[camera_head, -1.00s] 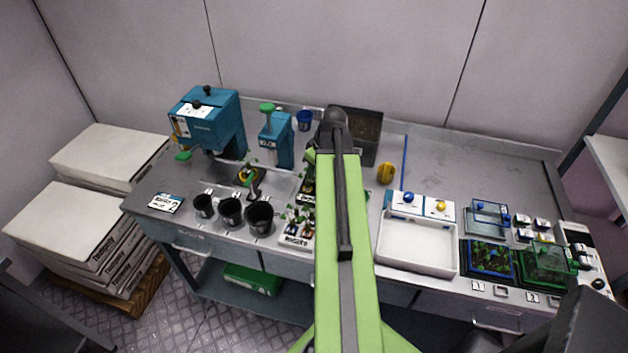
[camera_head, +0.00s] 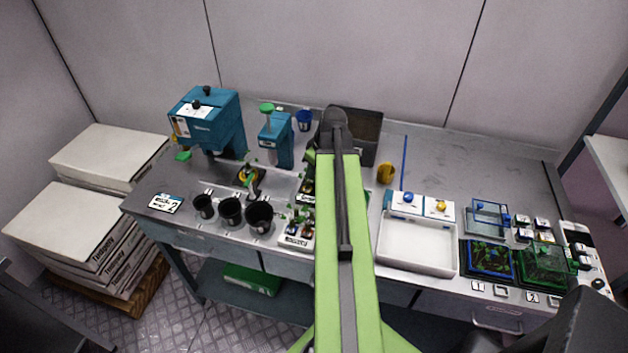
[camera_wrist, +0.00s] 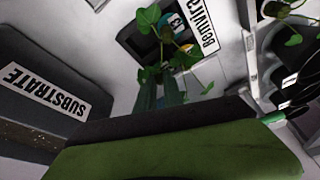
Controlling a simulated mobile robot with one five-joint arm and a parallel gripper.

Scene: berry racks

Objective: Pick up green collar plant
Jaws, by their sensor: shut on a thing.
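My gripper (camera_wrist: 160,92) shows in the wrist view as two narrow dark fingers close together, shut on a leafy plant (camera_wrist: 152,72). Its collar is hidden, so I cannot tell its colour. Just beyond is a dark rack with a white label (camera_wrist: 209,32), holding plants with small coloured collars; a yellow one (camera_wrist: 186,47) shows. In the head view my arm covers the gripper. Left of the arm stands the front plant rack (camera_head: 296,236) with small plants, and another rack (camera_head: 307,188) shows partly behind it.
The substrate box (camera_wrist: 45,92) is at the left in the wrist view. In the head view, black cups (camera_head: 231,212) stand left of the front rack, and an empty white tray (camera_head: 417,247) lies right of my arm. The table's back right is clear.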

